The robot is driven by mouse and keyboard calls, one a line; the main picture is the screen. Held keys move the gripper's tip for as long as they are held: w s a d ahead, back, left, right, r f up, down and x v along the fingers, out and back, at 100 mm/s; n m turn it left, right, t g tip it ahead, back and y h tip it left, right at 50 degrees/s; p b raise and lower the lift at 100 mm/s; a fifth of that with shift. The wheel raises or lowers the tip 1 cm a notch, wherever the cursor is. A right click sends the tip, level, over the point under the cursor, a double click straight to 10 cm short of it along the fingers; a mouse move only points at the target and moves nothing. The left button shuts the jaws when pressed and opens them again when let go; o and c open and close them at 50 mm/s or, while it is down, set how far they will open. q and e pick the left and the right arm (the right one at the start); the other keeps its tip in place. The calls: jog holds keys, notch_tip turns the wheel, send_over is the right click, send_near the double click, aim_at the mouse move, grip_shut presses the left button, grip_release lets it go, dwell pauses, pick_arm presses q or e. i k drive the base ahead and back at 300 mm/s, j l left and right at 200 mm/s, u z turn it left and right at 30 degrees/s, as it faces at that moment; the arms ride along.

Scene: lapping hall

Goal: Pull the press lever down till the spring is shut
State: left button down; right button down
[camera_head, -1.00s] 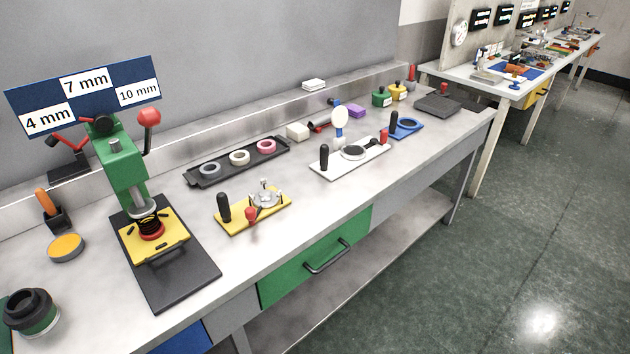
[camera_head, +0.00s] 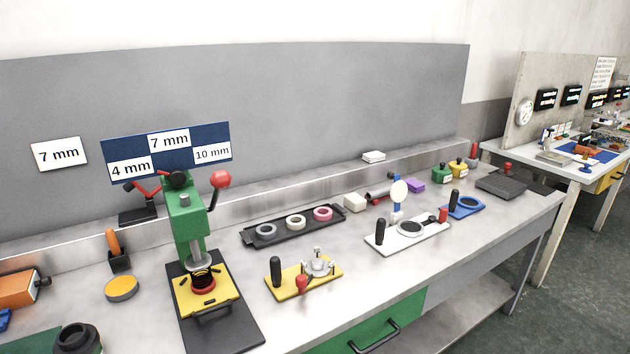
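The green press (camera_head: 185,222) stands on a black base plate (camera_head: 236,325) at the left of the bench. Its lever ends in a red ball (camera_head: 220,180) and points up to the right of the press head. Below the ram, a dark spring (camera_head: 202,277) sits in a red ring (camera_head: 203,289) on a yellow plate (camera_head: 222,296). A gap between spring coils is too small to tell. Neither of my grippers shows in this view.
A black tray with rings (camera_head: 294,227) and a yellow fixture (camera_head: 303,280) stand right of the press. A white fixture (camera_head: 407,235) is farther right. A sign board (camera_head: 168,152) rises behind the press. A black round pot (camera_head: 77,338) stands front left.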

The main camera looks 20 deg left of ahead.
aim_at(220, 180)
jog(key=i+l, duration=0.1)
jog(key=l, duration=0.2)
jog(key=i+l, duration=0.1)
jog(key=l, duration=0.15)
jog(key=l+u, duration=0.15)
jog(key=u, duration=0.25)
jog(key=l+u, duration=0.15)
jog(key=u, duration=0.2)
jog(key=l+u, duration=0.15)
jog(key=u, duration=0.75)
